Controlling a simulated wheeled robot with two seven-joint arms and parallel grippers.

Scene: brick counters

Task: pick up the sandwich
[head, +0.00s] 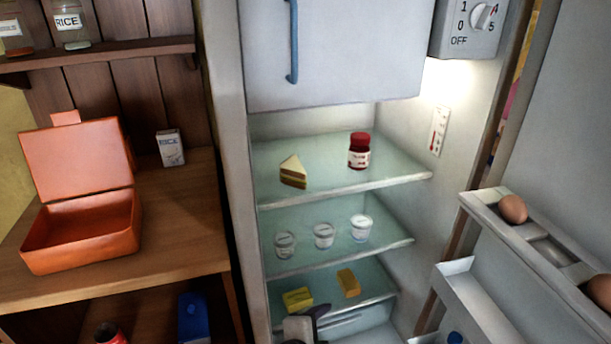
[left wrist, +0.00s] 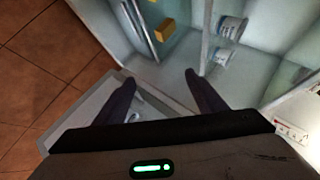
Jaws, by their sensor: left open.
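The sandwich (head: 293,171) is a triangular wedge with pale bread and a dark filling. It sits on the fridge's top glass shelf (head: 345,190), toward the left, with a red-lidded jar (head: 359,152) to its right. My left gripper (head: 308,322) shows at the bottom of the head view, in front of the lowest shelf and well below the sandwich. In the left wrist view my left gripper (left wrist: 158,88) has its two dark fingers apart, with nothing between them. The sandwich does not show in the left wrist view. My right gripper is in neither view.
The open fridge door (head: 480,205) with eggs (head: 513,209) is at right. An open orange lunchbox (head: 80,235) stands on the wooden counter (head: 185,240) at left.

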